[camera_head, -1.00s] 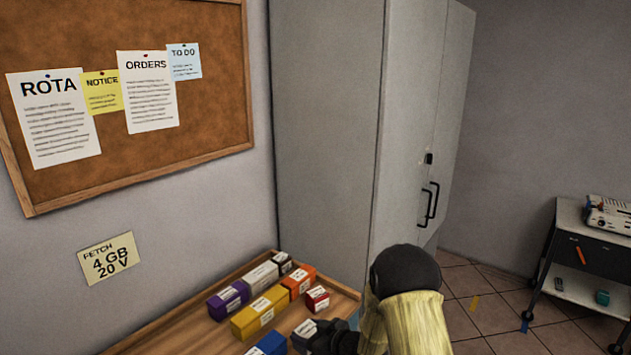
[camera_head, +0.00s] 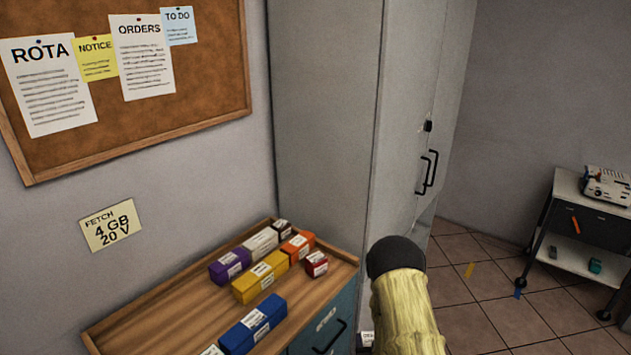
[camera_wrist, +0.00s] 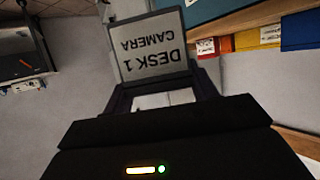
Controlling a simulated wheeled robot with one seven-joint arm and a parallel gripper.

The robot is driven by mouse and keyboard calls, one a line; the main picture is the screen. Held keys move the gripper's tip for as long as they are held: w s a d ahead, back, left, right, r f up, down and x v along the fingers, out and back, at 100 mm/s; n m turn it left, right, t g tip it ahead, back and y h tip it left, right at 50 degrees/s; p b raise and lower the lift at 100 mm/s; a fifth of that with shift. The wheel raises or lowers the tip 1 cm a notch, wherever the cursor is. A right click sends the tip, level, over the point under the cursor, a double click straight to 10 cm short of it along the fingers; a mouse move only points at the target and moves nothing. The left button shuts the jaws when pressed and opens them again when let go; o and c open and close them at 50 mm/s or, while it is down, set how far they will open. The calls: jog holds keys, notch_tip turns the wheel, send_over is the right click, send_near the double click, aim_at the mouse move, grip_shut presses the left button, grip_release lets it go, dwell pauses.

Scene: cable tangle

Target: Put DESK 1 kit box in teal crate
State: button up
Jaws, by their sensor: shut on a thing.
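The DESK 1 kit box (camera_wrist: 154,45) is dark grey with a pale label reading "DESK 1 CAMERA", upside down in the wrist view. My gripper (camera_wrist: 160,88) is shut on it. In the head view a small part of the box (camera_head: 367,337) shows at the bottom edge, just left of my yellow-sleeved arm, beyond the bench's right side. The gripper itself is largely hidden there. No teal crate can be made out in either view.
Several coloured boxes, among them a yellow one (camera_head: 260,282) and a blue one (camera_head: 253,325), lie on the wooden bench top (camera_head: 165,310). A tall grey cabinet (camera_head: 325,130) stands behind. A trolley (camera_head: 583,225) is at the right. Tiled floor (camera_head: 480,320) lies between.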

jog(key=s+f, duration=0.4)
jog(key=f, duration=0.1)
jog(key=shift+s+f, duration=0.2)
jog(key=shift+s, duration=0.05)
dwell(1.2)
jog(key=f, duration=0.2)
jog(key=s+f, duration=0.1)
jog(key=f, duration=0.2)
jog(key=shift+s+f, duration=0.2)
jog(key=shift+f, duration=0.15)
